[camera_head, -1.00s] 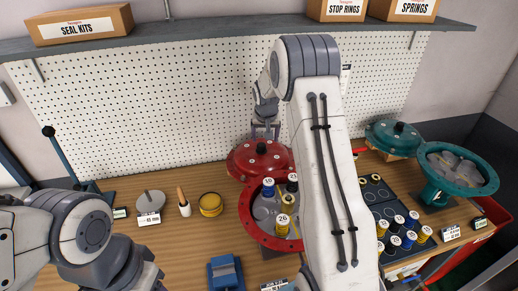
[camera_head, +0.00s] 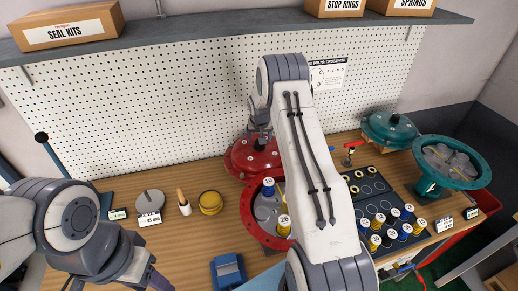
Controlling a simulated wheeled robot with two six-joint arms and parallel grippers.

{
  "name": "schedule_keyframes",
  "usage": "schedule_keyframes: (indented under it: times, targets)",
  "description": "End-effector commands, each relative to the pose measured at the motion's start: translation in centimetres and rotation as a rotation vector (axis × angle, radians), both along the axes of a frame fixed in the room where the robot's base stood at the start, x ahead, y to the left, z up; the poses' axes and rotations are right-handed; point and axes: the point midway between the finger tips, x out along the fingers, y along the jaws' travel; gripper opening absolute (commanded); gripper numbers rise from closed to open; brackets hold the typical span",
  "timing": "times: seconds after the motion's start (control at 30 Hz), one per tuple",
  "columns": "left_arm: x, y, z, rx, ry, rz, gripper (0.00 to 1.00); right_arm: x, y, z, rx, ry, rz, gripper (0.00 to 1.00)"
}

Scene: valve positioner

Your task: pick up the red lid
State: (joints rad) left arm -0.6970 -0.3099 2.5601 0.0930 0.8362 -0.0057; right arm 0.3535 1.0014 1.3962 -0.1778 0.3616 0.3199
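The red lid (camera_head: 245,160) is a domed disc with bolts around its rim. It lies at the back of the bench, behind and partly over the red round housing (camera_head: 249,215). My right gripper (camera_head: 260,142) is down at the lid's top centre, where the knob is. The fingers and knob are small and partly merged, so I cannot tell whether they are closed on it. The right arm hides the lid's right edge and part of the housing. My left gripper (camera_head: 150,281) is low at the bottom left, partly cut off by the frame, away from the lid.
Numbered spring canisters stand in the red housing and on a dark tray (camera_head: 391,183) at right. A teal lid (camera_head: 391,129) and teal housing (camera_head: 452,160) stand at the back right. A yellow roll (camera_head: 211,203), a brush (camera_head: 183,205) and a blue block (camera_head: 228,271) are on the bench.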

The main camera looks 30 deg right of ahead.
Motion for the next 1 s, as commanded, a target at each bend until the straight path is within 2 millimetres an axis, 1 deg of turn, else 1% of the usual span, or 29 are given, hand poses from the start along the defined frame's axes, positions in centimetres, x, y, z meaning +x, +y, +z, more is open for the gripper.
schedule_keyframes:
  times: [0.03, 0.2, 0.47, 0.5, 0.57, 0.6, 0.7, 1.0]
  targets:
    - [0.0, 0.0, 0.9, 0.000, 0.000, -0.001, 0.50, 0.2, -0.1, -0.3, 0.000, 0.003, 0.001, 0.80]
    - [0.0, 0.0, 1.4, 0.000, 0.000, -0.002, 0.50, 0.8, -0.3, -1.8, -0.001, 0.000, 0.003, 0.80]
    - [0.0, 0.0, 1.3, 0.000, 0.000, -0.002, 0.50, 0.9, -0.3, -2.2, -0.001, 0.000, 0.003, 0.80]
    - [0.0, 0.0, 1.3, 0.000, 0.000, -0.002, 0.50, 0.9, -0.3, -2.2, -0.001, 0.000, 0.003, 0.72]
    - [0.0, 0.0, 1.3, 0.000, 0.000, -0.002, 0.50, 0.9, -0.3, -2.2, -0.001, 0.000, 0.003, 0.49]
    - [0.0, 0.0, 1.3, 0.000, 0.000, -0.002, 0.50, 0.9, -0.3, -2.2, -0.001, 0.000, 0.003, 0.34]
    - [0.0, 0.0, 1.3, 0.000, 0.000, -0.002, 0.50, 0.9, -0.3, -2.1, -0.001, 0.000, 0.003, 0.00]
    - [0.0, 0.0, 1.3, 0.000, 0.000, -0.002, 0.50, 0.9, -0.3, -2.1, -0.001, 0.000, 0.003, 0.00]
